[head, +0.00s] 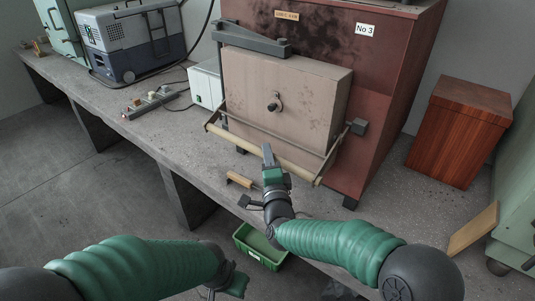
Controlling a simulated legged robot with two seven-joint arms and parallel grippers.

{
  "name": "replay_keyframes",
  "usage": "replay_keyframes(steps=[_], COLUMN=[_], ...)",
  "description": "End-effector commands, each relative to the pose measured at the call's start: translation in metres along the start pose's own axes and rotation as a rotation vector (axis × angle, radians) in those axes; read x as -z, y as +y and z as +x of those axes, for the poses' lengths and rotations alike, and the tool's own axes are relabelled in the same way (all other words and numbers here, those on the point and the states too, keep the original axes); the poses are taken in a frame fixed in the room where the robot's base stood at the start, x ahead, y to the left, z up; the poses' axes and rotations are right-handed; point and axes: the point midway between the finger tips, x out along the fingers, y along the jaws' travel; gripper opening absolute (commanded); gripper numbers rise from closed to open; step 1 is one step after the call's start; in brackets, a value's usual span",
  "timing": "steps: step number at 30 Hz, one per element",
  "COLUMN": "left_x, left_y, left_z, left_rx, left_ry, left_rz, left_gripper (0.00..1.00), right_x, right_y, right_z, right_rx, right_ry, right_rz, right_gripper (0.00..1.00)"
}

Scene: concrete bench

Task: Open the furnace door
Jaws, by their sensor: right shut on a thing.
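The furnace (387,95) is a large red-brown box with a "No 3" label, standing on the concrete bench. Its door (310,92) is a thick beige block with a small round peephole, standing upright against the front. A long pale handle bar (230,137) runs across below the door on metal side arms. My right gripper (267,152) is at the middle of this bar and shut on it; its fingers hide a short piece. My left gripper (234,284) is low at the bottom edge, away from the furnace; its fingers are too unclear to read.
A wooden-handled brush (240,179) lies near the bench edge below the bar. A green crate (258,247) is on the floor under it. A grey-blue cool box (130,42) and a power strip (150,102) are at left. A wooden box (458,133) stands right.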

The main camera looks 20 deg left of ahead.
Motion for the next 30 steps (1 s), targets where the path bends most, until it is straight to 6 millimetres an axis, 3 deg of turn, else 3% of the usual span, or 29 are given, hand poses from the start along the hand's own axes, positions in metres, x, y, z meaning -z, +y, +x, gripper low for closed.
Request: replay_keyframes(steps=[11,14,15,21,25,30], left_x=[0.0,0.003,0.006,0.016,0.019,0.019], left_y=[0.0,0.0,0.0,0.0,0.0,0.0], left_z=[0.0,-0.013,-0.026,-0.069,-0.08,-0.08], left_rx=[0.0,0.0,0.0,0.0,0.0,0.0], left_ry=[0.0,0.0,0.0,0.001,0.0,0.0], left_rz=[0.0,0.0,0.0,0.0,0.0,0.0], left_gripper=[0.36,0.36,0.36,0.36,0.36,0.36], right_x=[0.002,0.001,0.001,-0.002,-0.002,-0.002], right_y=[-0.006,-0.017,-0.03,-0.055,-0.059,-0.056], right_z=[0.0,0.0,-0.001,-0.003,-0.003,-0.003], right_rx=[0.012,-0.016,-0.04,-0.186,-0.242,-0.261], right_ry=[0.005,0.005,0.005,0.005,0.006,0.005], right_rz=[-0.003,0.028,0.054,0.199,0.257,0.276], right_gripper=[0.0,0.0,0.0,0.0,0.0,0.0])
